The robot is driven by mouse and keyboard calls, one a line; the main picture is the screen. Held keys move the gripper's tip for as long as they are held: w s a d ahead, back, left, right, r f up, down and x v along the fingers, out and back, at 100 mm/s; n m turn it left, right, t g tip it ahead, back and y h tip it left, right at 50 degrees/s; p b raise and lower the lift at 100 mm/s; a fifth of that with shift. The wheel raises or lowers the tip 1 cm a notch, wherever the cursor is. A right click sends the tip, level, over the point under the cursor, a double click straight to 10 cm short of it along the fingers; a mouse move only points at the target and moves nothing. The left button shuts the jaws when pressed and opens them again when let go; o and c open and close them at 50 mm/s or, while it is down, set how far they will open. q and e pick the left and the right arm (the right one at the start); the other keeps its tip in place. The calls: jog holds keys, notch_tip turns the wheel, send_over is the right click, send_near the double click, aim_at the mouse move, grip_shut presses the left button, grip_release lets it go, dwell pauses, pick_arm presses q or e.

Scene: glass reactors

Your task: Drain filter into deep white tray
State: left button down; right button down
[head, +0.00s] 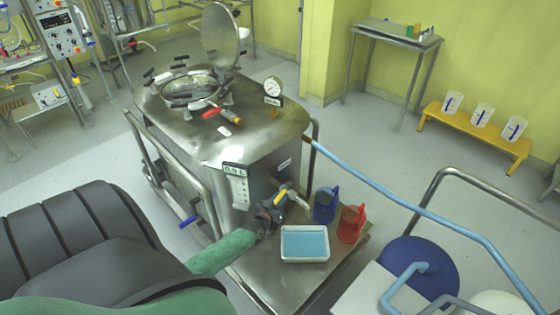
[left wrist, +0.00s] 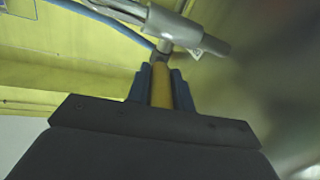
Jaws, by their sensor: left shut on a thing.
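The filter (head: 215,140) is a large steel vessel with an open round hatch and a drain valve (head: 299,200) low on its front. A white tray (head: 304,261) holding blue liquid sits on the platform below the valve's spout. My left gripper (head: 272,208) is at the valve, shut on its yellow handle (head: 281,196). In the left wrist view the yellow handle (left wrist: 161,88) stands between the dark fingers (left wrist: 161,84), below the metal valve body (left wrist: 174,30). I cannot see whether liquid is running from the spout. My right gripper is not in view.
A blue jug (head: 325,206) and a red jug (head: 350,224) stand right of the tray. A blue drum (head: 425,270) stands front right. Open floor lies behind the hose.

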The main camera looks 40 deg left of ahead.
pick_arm(q)
jog(key=c, duration=1.2)
grip_release()
jog(key=shift+c, duration=0.2)
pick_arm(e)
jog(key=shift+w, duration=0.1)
pick_arm(q)
jog(key=shift+s+d+f, duration=0.1)
jog(key=shift+s, duration=0.4)
jog(key=s+d+b, duration=0.1)
jog(key=s+b, duration=0.1)
jog(key=s, duration=0.4)
jog(key=shift+s, duration=0.35)
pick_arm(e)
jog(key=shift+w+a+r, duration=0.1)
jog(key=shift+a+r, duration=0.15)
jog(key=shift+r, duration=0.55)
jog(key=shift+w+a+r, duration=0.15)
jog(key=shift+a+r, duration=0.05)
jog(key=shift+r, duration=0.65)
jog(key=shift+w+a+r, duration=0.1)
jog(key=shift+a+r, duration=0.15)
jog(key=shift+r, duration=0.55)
